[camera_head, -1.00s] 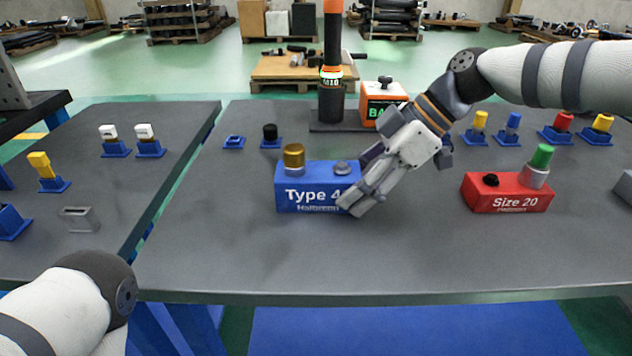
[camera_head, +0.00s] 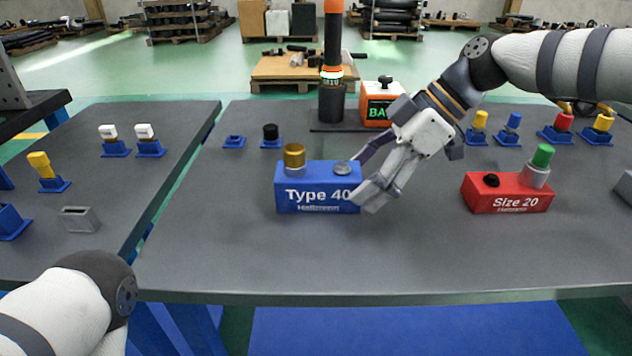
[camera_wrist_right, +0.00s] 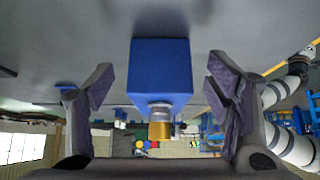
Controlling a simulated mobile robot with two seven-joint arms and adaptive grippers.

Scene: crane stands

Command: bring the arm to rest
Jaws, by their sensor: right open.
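My right gripper (camera_head: 366,180) is open and empty at the right end of the blue "Type 40" block (camera_head: 318,201) in the head view. In the right wrist view my open right gripper (camera_wrist_right: 155,95) has its two fingers apart, with the blue block (camera_wrist_right: 160,65) showing between them and beyond. Whether a fingertip touches the block I cannot tell. My left arm shows at the lower left, but its gripper is outside the view.
A red "Size 20" block (camera_head: 507,193) with a green-topped cylinder (camera_head: 541,158) stands to the right. Behind are a dark column (camera_head: 332,100), an orange box (camera_head: 381,104) and several small blue stands (camera_head: 508,139). The table's front (camera_head: 400,265) is clear.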

